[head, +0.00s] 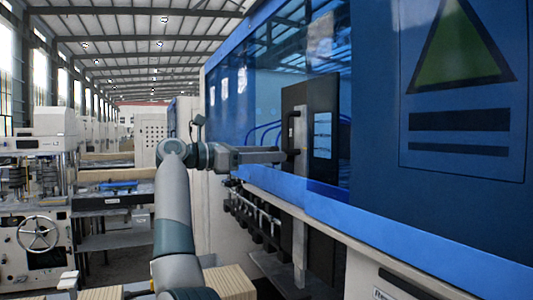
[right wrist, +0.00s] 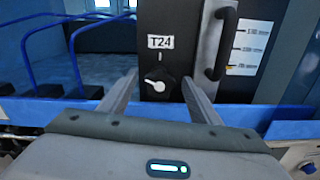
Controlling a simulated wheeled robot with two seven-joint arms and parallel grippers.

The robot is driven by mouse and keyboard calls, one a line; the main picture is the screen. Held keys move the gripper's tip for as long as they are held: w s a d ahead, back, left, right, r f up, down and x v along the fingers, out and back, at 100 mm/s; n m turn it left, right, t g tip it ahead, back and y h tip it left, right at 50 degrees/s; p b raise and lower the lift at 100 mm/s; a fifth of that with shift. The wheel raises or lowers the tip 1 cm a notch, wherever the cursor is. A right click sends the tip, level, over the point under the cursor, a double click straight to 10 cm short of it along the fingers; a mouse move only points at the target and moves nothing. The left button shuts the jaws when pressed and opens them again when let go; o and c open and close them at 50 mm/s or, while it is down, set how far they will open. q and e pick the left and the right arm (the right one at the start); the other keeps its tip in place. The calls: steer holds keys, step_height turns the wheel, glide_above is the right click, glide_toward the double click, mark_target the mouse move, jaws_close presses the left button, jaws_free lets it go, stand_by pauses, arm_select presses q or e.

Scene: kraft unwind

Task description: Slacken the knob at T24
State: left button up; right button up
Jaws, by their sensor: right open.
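The T24 knob (right wrist: 158,84) is a dark round knob with a white pointer, on a black panel under a white T24 label (right wrist: 160,42). Its pointer slants to the upper left; a small white tick is above it. My right gripper (right wrist: 160,79) is open, with one finger on each side of the knob in the right wrist view. I see a gap on both sides and cannot tell how deep the fingers reach. In the head view my right gripper (head: 284,156) is at the black panel (head: 325,100), and the knob cannot be made out. My left gripper is not in view.
A black vertical handle (right wrist: 222,45) stands right of the knob, close to the right finger. Blue hoses (right wrist: 72,45) curve at the left. A blue ledge (head: 345,205) runs below the panel. A machine with a handwheel (head: 38,233) stands at the far left.

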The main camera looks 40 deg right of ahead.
steer(key=c, duration=1.1)
steer(key=shift+o, duration=0.2)
steer(key=shift+n, duration=0.3)
steer(key=n, duration=0.3)
steer(key=n+b, duration=0.1)
steer(key=n, duration=0.2)
steer(key=n+b, duration=0.1)
steer(key=n, duration=0.2)
steer(key=shift+w+r, duration=0.15)
steer(key=shift+w, duration=0.1)
steer(key=o, duration=0.9)
steer(key=shift+o, duration=0.8)
steer(key=shift+d, duration=0.25)
